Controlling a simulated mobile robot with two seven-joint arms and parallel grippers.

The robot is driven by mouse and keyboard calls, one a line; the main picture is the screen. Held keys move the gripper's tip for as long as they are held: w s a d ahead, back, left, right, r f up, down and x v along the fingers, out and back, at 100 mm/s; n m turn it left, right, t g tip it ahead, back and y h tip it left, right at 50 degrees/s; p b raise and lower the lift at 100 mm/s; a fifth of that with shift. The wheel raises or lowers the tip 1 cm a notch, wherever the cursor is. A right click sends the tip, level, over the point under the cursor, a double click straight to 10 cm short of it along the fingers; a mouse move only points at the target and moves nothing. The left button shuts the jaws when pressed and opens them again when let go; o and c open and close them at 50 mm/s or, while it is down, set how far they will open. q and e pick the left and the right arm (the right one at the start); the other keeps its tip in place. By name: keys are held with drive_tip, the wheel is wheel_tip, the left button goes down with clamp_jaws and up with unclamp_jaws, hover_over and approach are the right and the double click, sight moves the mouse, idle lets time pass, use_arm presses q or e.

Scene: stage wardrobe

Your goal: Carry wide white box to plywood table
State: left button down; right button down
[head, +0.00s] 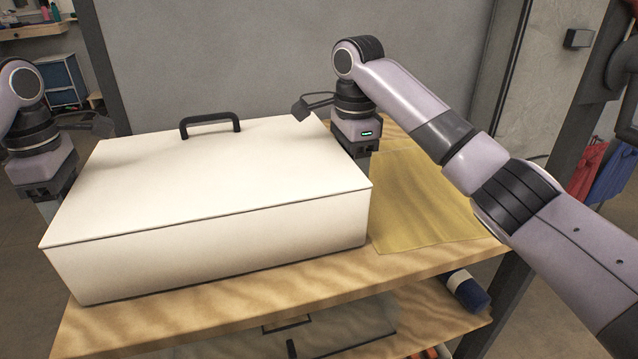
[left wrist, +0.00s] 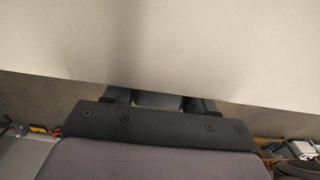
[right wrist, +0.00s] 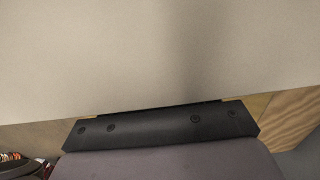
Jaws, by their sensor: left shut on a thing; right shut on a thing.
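The wide white box (head: 205,225) has a closed lid with a black handle (head: 210,121) on top. It sits level over the plywood table (head: 440,262), on it or very slightly above; I cannot tell which. My left gripper (head: 48,207) is shut at the box's left side, and my right gripper (head: 361,158) is shut at its right side. The fingertips and the parts they grip are hidden by the box. The white box also fills the upper part of the left wrist view (left wrist: 160,40) and the right wrist view (right wrist: 160,50).
A yellow translucent sheet (head: 420,200) lies on the table right of the box. A lower shelf (head: 435,305) holds a blue and white cylinder (head: 467,291) and a flat panel. Dark posts and a grey panel (head: 260,55) stand behind. Red and blue cloths hang at right.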

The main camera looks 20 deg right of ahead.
use_arm(q)
drive_tip(key=shift+f, duration=0.25)
use_arm(e)
drive_tip(key=shift+f, duration=0.25)
use_arm(q)
drive_tip(key=shift+c, duration=1.8)
unclamp_jaws()
drive_tip(key=shift+r, duration=0.1)
use_arm(e)
drive_tip(key=shift+c, duration=1.8)
unclamp_jaws()
drive_tip(key=shift+r, duration=0.1)
use_arm(q)
wheel_tip(320, 180, up, 12)
drive_tip(key=shift+f, duration=0.1)
use_arm(e)
wheel_tip(320, 180, up, 12)
use_arm(q)
drive_tip(key=shift+s, duration=0.1)
use_arm(e)
drive_tip(key=shift+s, duration=0.15)
